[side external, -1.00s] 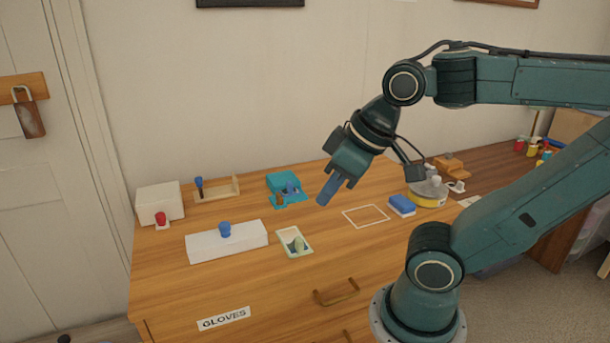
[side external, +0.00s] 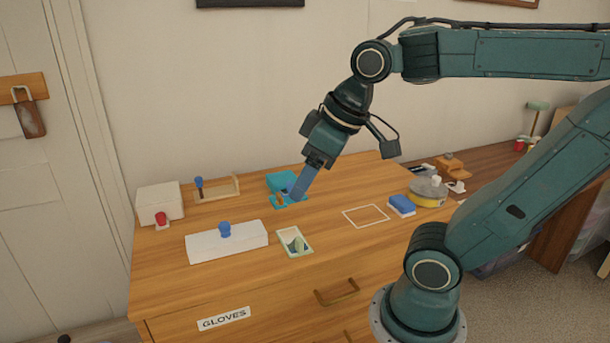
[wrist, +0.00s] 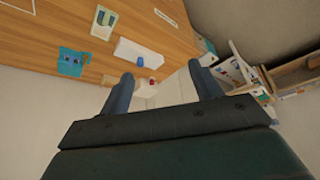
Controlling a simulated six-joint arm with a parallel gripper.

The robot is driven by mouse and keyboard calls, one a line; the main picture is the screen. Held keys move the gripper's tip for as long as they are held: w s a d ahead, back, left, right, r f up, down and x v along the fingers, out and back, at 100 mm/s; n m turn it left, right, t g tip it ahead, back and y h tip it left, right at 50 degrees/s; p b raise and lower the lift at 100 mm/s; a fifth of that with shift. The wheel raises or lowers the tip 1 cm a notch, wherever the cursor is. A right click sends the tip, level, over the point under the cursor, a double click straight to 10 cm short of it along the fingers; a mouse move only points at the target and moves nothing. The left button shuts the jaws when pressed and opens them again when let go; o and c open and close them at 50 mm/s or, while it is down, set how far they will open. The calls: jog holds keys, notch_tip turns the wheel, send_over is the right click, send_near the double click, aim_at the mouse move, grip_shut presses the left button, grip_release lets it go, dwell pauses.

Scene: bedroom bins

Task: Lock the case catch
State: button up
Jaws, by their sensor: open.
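A small teal case (side external: 281,180) sits near the back middle of the wooden dresser top, with a teal plate and small orange and blue parts at its front. I cannot make out which part is the catch. My gripper (side external: 297,196) points down and left in the side view, its fingers in front of the case and hiding part of it. Whether they touch it cannot be told. In the wrist view the teal case (wrist: 70,62) lies left of the fingers, and my gripper (wrist: 161,69) is open with nothing between its fingers.
A white block with a blue knob (side external: 228,243) and a pale card-like tray (side external: 294,243) stand in front. A white box (side external: 159,201) with a red knob and a wooden frame (side external: 219,190) are left. A blue sponge-like block (side external: 402,205) is right, beside a bare white outline (side external: 366,216).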

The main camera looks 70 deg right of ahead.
jog(key=w+d+r+n+g, duration=0.1)
jog(key=w+d, duration=0.2)
jog(key=w, duration=0.2)
jog(key=w+d+r+n, duration=0.1)
jog(key=w+d, duration=0.2)
jog(key=w, duration=0.3)
jog(key=n+g+y, duration=0.1)
jog(key=n+y, duration=0.2)
jog(key=n, duration=0.3)
send_over(280, 195)
jog(key=s+d, duration=0.4)
notch_tip(280, 195, down, 16)
jog(key=shift+d+f, duration=0.1)
jog(key=shift+d, duration=0.05)
jog(key=shift+f, duration=0.15)
jog(key=x, duration=1.3)
jog(key=shift+w+a+f, duration=0.2)
jog(key=shift+a, duration=0.05)
jog(key=c, duration=1)
